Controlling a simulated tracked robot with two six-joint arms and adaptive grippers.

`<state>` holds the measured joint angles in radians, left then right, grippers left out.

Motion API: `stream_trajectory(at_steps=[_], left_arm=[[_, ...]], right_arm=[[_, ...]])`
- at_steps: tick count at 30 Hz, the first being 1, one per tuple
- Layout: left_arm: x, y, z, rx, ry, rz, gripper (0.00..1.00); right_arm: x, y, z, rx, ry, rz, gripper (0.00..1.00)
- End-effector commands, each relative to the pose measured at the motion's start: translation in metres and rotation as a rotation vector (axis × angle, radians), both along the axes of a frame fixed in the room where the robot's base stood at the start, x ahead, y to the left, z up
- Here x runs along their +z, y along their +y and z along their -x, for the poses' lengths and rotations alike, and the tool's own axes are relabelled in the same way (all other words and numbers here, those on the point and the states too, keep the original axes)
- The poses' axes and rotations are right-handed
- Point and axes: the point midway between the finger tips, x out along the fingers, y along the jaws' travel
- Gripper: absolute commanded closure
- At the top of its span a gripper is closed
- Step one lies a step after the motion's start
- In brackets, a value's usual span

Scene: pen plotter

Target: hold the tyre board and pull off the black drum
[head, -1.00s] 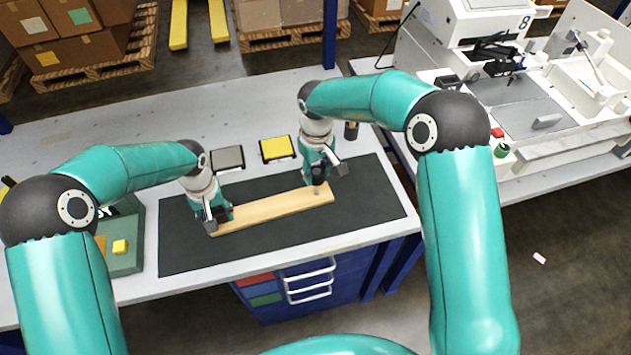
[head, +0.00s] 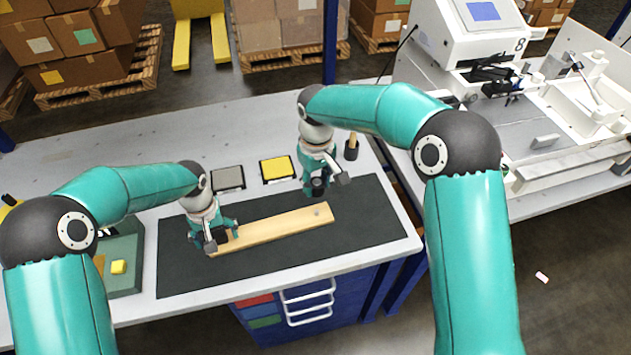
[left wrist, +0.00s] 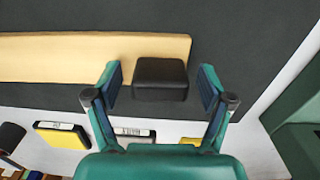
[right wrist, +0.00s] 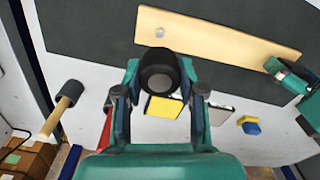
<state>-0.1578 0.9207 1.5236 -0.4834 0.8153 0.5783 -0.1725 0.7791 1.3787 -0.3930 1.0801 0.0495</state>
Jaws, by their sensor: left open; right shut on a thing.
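The tyre board (head: 275,229) is a long pale wooden plank lying on the dark mat. A black block (left wrist: 160,78) sits at one end, and a bare grey stud (right wrist: 159,32) shows at the other. My left gripper (head: 213,238) is open around the black block, with one finger on each side and visible gaps. My right gripper (head: 320,188) is shut on the black drum (right wrist: 158,72), clear of the board and off the stud.
A yellow pad (head: 277,168) and a grey pad (head: 228,178) lie behind the dark mat (head: 375,215). A green box (head: 125,275) is at the left, a white machine (head: 470,40) at the right. The mat's right side is clear.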

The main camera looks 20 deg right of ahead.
Motion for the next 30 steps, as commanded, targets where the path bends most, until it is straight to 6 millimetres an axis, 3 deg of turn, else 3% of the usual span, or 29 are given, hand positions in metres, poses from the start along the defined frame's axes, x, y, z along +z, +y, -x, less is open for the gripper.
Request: stream_trajectory(at_steps=[8,22,30], left_arm=[[0.017,0.000,-0.001,0.000,-0.004,0.000,0.19],[0.102,0.000,-0.002,0.000,-0.003,0.001,0.19],[0.119,0.000,-0.001,0.000,0.001,0.000,0.19]], right_arm=[[0.000,0.000,0.000,0.000,0.000,0.000,0.90],[0.000,0.000,0.000,0.000,0.000,0.000,0.90],[0.000,0.000,0.000,0.000,0.000,0.000,0.90]])
